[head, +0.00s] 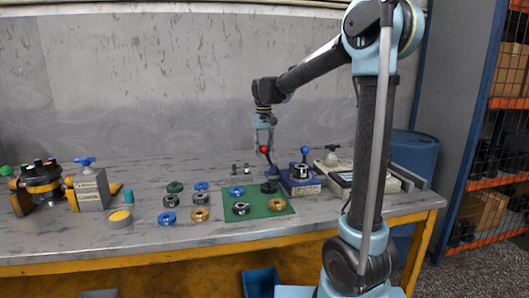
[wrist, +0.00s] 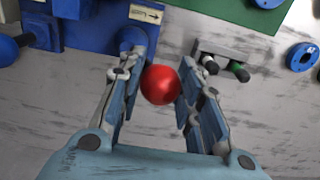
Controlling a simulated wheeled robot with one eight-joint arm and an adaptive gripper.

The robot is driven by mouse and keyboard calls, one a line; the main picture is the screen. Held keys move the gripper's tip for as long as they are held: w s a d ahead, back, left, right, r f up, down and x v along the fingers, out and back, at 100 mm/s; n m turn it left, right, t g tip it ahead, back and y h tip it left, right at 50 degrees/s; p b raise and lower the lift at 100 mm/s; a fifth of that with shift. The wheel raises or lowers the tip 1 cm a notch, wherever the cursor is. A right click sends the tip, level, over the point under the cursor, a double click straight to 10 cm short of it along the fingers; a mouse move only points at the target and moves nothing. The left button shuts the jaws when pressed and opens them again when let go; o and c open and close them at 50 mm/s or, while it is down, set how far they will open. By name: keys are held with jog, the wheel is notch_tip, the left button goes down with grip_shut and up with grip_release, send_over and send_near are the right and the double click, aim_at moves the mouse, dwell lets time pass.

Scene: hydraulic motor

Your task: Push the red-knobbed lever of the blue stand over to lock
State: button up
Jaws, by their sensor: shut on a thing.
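The red knob (head: 265,149) tops a lever at the left side of the blue stand (head: 301,189), near the table's right part. In the wrist view the red knob (wrist: 160,85) sits between the two fingers of my gripper (wrist: 157,72), which is shut on it. In the head view my gripper (head: 264,136) points down onto the knob from above. The blue stand (wrist: 85,38) shows at the upper left of the wrist view, with an arrow label (wrist: 147,13).
A second lever with a blue knob (head: 305,150) stands on the blue stand. A green mat (head: 262,203) with several rings lies to the left. A light-coloured device (head: 345,180) stands to the right.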

jog(key=shift+a+f, duration=0.15)
jog(key=shift+a, duration=0.05)
jog(key=shift+o, duration=0.2)
jog(key=shift+s+a+f, duration=0.15)
jog(key=shift+a+f, duration=0.05)
jog(key=shift+a, duration=0.15)
jog(key=shift+o, duration=0.3)
jog(key=shift+a+f, duration=0.1)
jog(key=shift+a, duration=0.05)
jog(key=shift+o, duration=0.4)
jog(key=shift+s, duration=0.1)
jog(key=o, duration=0.5)
jog(key=shift+w+r, duration=0.2)
jog(key=shift+r, duration=0.15)
jog(key=shift+s+r, duration=0.1)
jog(key=shift+r, duration=2.6)
